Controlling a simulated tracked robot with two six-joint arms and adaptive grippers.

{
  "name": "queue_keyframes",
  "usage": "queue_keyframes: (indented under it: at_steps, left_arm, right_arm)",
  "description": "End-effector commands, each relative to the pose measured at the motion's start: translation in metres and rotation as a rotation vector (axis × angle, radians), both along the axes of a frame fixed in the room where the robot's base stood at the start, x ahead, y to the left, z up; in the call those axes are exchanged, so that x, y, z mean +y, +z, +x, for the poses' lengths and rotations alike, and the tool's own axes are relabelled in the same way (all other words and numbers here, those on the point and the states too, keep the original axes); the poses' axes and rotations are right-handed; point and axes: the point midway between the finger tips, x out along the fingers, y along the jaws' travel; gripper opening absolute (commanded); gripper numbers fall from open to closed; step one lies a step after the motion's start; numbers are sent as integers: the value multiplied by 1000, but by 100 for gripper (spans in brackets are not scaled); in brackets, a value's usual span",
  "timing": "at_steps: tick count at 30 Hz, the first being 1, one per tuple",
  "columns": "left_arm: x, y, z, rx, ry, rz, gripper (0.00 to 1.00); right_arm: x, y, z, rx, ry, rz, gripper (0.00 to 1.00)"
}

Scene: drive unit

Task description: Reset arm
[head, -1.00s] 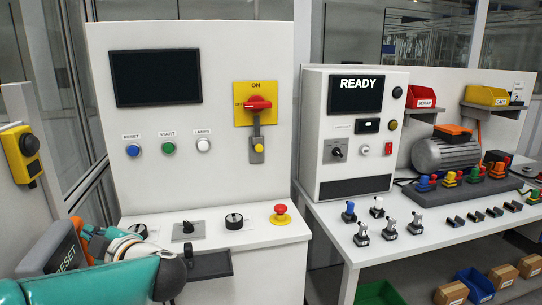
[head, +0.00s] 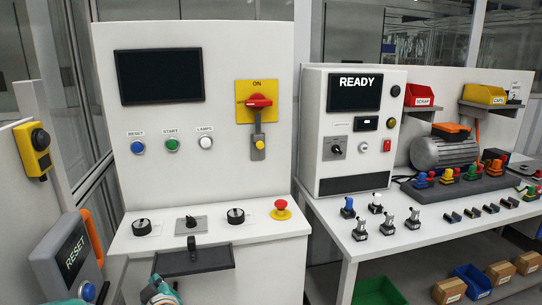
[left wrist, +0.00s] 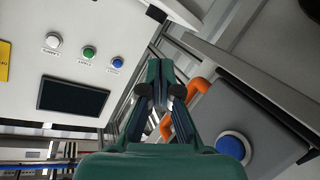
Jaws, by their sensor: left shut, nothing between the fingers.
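A grey box marked RESET (head: 72,258) stands at the lower left of the head view, with a blue button (head: 88,291) low on its front and an orange handle on its right. In the left wrist view the blue button (left wrist: 232,147) shows at the lower right. My left gripper (left wrist: 160,92) is shut and empty, beside the box and apart from the button. My right gripper is out of view.
The white control panel (head: 205,85) has a small blue reset button (head: 138,147) and a red emergency knob (head: 281,205). A dark tray (head: 190,262) juts from its front edge. A READY cabinet (head: 352,175) and a bench with several small parts stand to the right.

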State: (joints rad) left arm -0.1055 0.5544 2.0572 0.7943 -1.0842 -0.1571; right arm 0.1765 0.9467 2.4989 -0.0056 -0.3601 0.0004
Motion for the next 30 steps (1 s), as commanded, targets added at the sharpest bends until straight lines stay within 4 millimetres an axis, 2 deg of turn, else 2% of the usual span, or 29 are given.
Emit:
queue_keyframes:
  at_steps: [1, 3, 5, 6, 8, 9, 11, 12, 15, 18, 21, 24, 27, 30]
  left_arm:
    - [-11, -36, -5, 79, -71, -5, 0]
    - [-28, -80, -15, 183, -173, -17, 0]
    - [-42, -116, -29, 273, -257, -36, 0]
    - [-52, -140, -40, 333, -312, -50, 0]
    - [-66, -173, -61, 426, -391, -75, 0]
    - [-75, -194, -77, 488, -442, -95, 0]
    - [-88, -223, -104, 581, -516, -126, 0]
    - [-97, -240, -124, 643, -567, -149, 0]
    - [-118, -277, -177, 797, -685, -212, 0]
    - [-134, -300, -229, 930, -788, -273, 0]
    - [-146, -313, -271, 1033, -867, -325, 0]
    - [-152, -318, -299, 1101, -920, -359, 0]
    - [-156, -320, -312, 1131, -946, -375, 0]
    - [-156, -320, -312, 1131, -946, -375, 0]
  right_arm:
    - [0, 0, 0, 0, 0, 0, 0]
    - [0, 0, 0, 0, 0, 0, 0]
    - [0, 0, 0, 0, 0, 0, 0]
    - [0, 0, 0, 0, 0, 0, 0]
    - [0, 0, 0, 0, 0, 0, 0]
    - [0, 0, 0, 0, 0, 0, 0]
    - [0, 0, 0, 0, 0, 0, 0]
    - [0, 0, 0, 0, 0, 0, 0]
    - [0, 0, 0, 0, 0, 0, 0]
    - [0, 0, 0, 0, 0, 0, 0]
    - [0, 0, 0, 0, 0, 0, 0]
    - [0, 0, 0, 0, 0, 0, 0]
    - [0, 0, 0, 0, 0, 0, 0]
    - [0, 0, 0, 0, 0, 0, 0]
